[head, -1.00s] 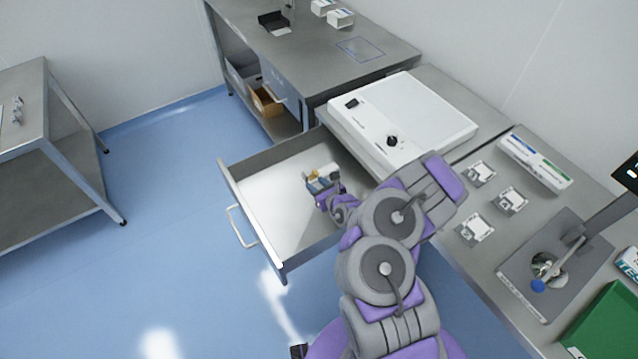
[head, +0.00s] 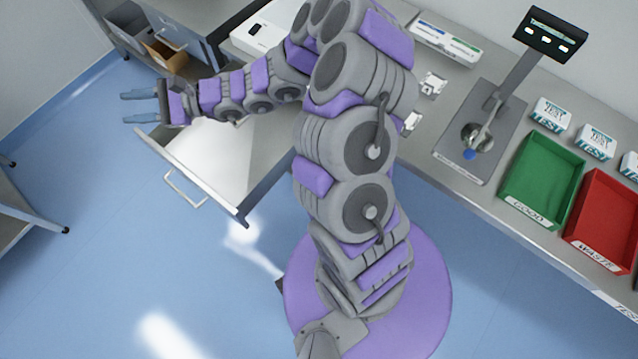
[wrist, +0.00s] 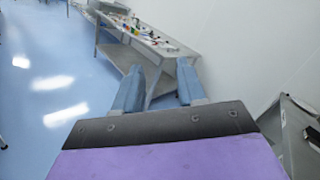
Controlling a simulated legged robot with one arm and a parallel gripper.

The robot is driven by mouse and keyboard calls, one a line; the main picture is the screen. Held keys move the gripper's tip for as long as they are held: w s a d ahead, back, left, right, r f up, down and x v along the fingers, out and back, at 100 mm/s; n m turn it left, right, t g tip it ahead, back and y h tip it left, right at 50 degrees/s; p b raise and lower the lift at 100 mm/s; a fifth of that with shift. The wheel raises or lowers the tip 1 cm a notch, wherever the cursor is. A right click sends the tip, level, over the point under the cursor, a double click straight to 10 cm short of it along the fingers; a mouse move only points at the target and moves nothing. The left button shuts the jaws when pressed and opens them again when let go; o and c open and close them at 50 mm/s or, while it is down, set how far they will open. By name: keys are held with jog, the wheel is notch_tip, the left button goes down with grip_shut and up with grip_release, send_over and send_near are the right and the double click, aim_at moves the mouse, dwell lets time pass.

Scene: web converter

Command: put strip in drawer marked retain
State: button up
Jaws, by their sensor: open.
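A grey drawer (head: 222,190) stands pulled out below the bench, with a pale floor and a handle on its front. The part of its floor in sight looks bare; my arm covers the far part. I cannot read a retain mark on it. My gripper (head: 124,108) is open, above and beyond the drawer's left end in the head view. Its two blue fingers are spread and empty in the wrist view (wrist: 158,80). I cannot make out a strip in the drawer. Small white pieces (head: 433,83) lie on the bench, partly behind my arm.
A green tray marked GOOD (head: 541,180) and a red tray marked WASTE (head: 604,218) stand on the bench at right, near a stand with a dark screen (head: 550,34). An under-bench shelf holds a brown bin (head: 166,57). Blue floor in front is clear.

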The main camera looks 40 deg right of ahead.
jog(key=s+a+r+n+g, duration=0.3)
jog(key=s+r+n+g, duration=0.1)
jog(key=s, duration=0.2)
jog(key=s+a+r+n+g, duration=0.25)
jog(key=s+n+g, duration=0.2)
jog(key=s, duration=0.25)
jog(key=s+d+n+g+h, duration=0.2)
jog(key=s+n+g+h, duration=0.3)
jog(key=s, duration=0.6)
jog(key=s+d+f+n+t+h, duration=0.2)
jog(key=s+d+h, duration=0.4)
jog(key=d, duration=0.6)
jog(key=s+d+f+n+t+h, duration=0.1)
jog(key=s+d+h, duration=0.5)
jog(key=d, duration=0.5)
jog(key=shift+s+d+f+n+t, duration=0.35)
jog(key=shift+s, duration=0.75)
